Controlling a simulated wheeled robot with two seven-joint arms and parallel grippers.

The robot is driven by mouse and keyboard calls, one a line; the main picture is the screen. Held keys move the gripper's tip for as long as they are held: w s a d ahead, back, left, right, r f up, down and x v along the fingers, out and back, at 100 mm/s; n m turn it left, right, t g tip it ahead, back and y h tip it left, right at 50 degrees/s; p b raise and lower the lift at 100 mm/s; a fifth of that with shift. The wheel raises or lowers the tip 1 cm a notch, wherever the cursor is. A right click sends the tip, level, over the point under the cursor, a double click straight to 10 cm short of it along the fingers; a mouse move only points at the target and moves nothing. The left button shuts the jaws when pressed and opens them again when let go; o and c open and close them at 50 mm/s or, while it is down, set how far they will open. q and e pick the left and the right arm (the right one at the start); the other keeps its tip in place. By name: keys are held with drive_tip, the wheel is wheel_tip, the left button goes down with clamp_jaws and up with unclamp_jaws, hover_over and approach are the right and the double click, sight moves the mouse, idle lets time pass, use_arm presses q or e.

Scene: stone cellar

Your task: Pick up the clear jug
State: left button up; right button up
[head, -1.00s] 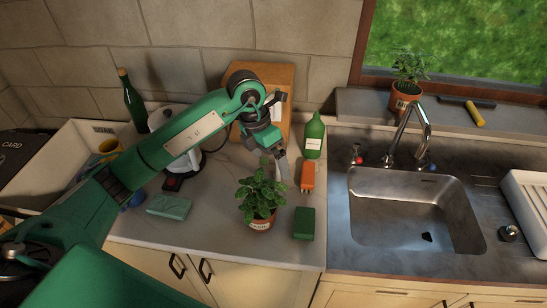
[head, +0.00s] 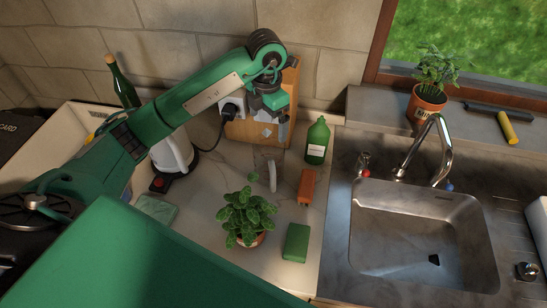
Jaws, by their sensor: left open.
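The clear jug (head: 272,177) stands on the pale counter behind the potted plant (head: 243,213). Its see-through body is hard to make out; its pale handle shows best, and the plant's leaves come close to its lower part. My left gripper (head: 275,132) is open and empty, above and behind the jug, in front of the wooden board or box (head: 247,131). It appears apart from the jug. My right gripper is not in view.
A green bottle (head: 317,142), an orange block (head: 307,186) and a green block (head: 296,242) stand right of the jug. A white kettle (head: 174,152) is to the left. The sink (head: 415,235) and its tap (head: 440,140) lie further right.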

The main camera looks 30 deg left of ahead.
sight(267, 140)
use_arm(q)
drive_tip(key=f+p, duration=0.2)
drive_tip(key=f, duration=0.2)
drive_tip(key=f+p, duration=0.2)
drive_tip(key=f, duration=0.2)
drive_tip(key=f+p, duration=0.1)
drive_tip(key=f, duration=0.3)
drive_tip(key=shift+s+f+p, duration=0.4)
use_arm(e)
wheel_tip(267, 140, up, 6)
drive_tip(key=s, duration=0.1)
use_arm(q)
drive_tip(key=shift+c, duration=0.2)
drive_tip(key=c, duration=0.7)
drive_tip(key=shift+c, duration=0.6)
drive_tip(key=shift+r, duration=0.1)
